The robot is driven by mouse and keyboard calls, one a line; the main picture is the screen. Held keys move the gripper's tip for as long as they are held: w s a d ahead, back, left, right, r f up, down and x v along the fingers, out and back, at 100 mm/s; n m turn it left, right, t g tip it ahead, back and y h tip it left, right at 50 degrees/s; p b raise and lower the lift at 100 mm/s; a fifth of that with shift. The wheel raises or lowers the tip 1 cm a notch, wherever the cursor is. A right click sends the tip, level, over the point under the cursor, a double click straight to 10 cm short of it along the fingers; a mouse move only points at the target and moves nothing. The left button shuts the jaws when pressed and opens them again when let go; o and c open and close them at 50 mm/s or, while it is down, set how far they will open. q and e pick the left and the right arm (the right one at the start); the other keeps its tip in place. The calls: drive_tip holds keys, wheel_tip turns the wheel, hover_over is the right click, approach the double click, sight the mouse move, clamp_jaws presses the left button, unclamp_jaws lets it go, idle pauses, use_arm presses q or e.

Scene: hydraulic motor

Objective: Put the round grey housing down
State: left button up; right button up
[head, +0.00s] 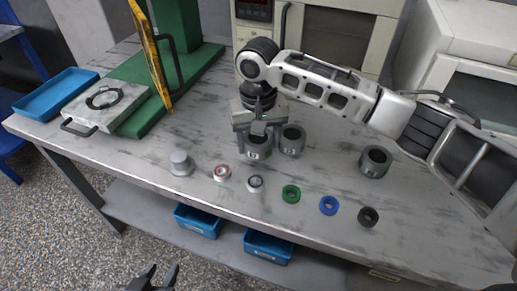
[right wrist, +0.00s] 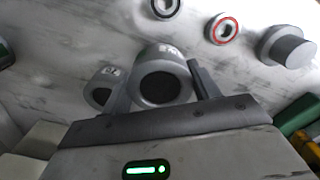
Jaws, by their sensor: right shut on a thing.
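The round grey housing (head: 258,149) is a short dark-grey cylinder with a wide bore and a small white mark. My right gripper (head: 256,130) is shut on it from above. In the right wrist view the housing (right wrist: 148,97) sits between the two fingers (right wrist: 160,88). It is upright at or just above the table; I cannot tell whether it touches. A second similar housing (head: 293,140) stands close on its right, and a third (head: 374,160) stands further right. My left gripper (head: 160,277) is at the bottom edge, its fingers apart and empty.
A green press stand (head: 190,60) and blue tray (head: 55,92) are left.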

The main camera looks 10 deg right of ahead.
sight(259, 150)
drive_tip(key=shift+f, duration=1.5)
drive_tip(key=shift+f, duration=0.1)
drive_tip(key=o, duration=0.9)
drive_tip(key=shift+f, duration=0.1)
drive_tip(key=shift+o, duration=0.2)
